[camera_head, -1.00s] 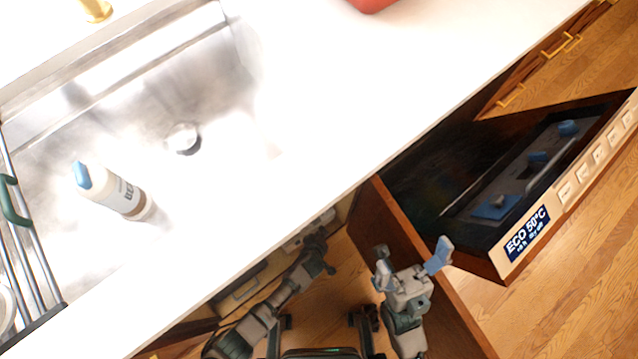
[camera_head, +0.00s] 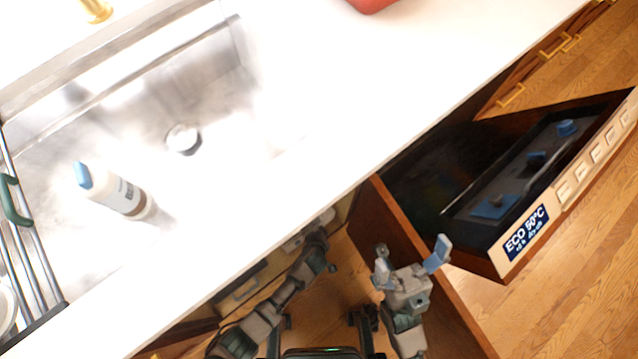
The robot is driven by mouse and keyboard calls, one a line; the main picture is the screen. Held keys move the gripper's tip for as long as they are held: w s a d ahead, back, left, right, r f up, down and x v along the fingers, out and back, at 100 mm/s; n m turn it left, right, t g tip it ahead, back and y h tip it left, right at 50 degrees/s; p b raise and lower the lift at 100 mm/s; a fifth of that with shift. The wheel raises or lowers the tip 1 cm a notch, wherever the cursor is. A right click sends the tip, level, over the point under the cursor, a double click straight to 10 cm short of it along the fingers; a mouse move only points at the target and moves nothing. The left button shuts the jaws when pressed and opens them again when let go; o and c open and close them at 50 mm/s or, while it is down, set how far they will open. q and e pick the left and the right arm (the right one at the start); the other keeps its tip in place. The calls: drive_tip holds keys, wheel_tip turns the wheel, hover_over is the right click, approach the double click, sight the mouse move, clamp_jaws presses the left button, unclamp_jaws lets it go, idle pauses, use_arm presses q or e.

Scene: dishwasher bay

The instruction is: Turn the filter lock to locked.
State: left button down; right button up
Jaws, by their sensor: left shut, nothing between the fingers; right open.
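I cannot make out the filter lock in this view. The dishwasher door (camera_head: 480,262) is open at the right, with a dark panel bearing several blue parts on its inner side; one blue part (camera_head: 495,206) is nearest to me. My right gripper (camera_head: 411,258) is open and empty, its blue-tipped fingers apart, left of the door. My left gripper (camera_head: 318,240) is shut and empty, low by the counter's front edge, partly hidden under it. The inside of the machine is dark or hidden by the counter.
The white counter (camera_head: 330,100) overhangs my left arm. A steel sink (camera_head: 215,95) holds a white bottle (camera_head: 115,190) with a blue cap. A brown panel (camera_head: 425,250) stands close to my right gripper. Wooden floor is clear at the lower right.

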use_arm(q)
drive_tip(key=shift+w+d+r+g+y, duration=0.1)
drive_tip(key=shift+d+r+g+y, duration=0.05)
drive_tip(key=shift+g+y, duration=0.15)
